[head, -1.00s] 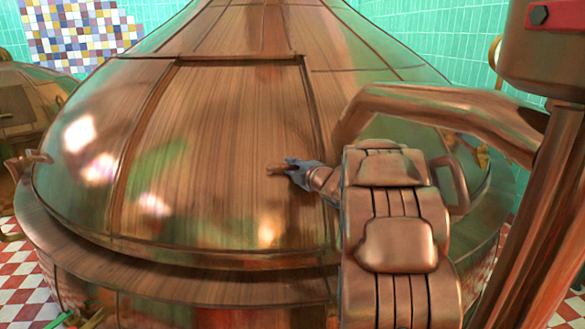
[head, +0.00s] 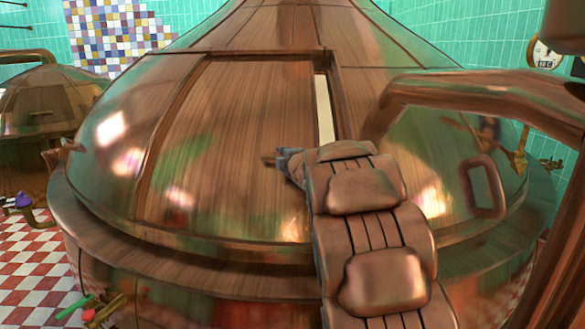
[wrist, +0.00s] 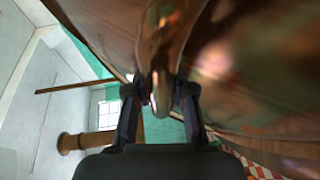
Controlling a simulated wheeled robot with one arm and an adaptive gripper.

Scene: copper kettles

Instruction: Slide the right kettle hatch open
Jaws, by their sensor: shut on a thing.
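The large copper kettle (head: 110,185) fills the middle of the head view. Its hatch (head: 225,110) is a wood-grained copper panel on the sloping dome. A narrow pale gap (head: 323,108) shows along the upper right edge of the hatch, so it stands partly open. My gripper (head: 282,158) is shut on the hatch handle (head: 268,160), a small bar on the panel's right part. In the wrist view the two dark fingers (wrist: 160,92) close on the copper handle (wrist: 157,65). My arm hides the lower part of the gap.
A smaller copper kettle (head: 40,105) stands at the left. A thick copper pipe (head: 470,90) bends across the right side, close to my arm. A round gauge (head: 543,53) is at the upper right. Red and white floor tiles (head: 30,265) show at the lower left.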

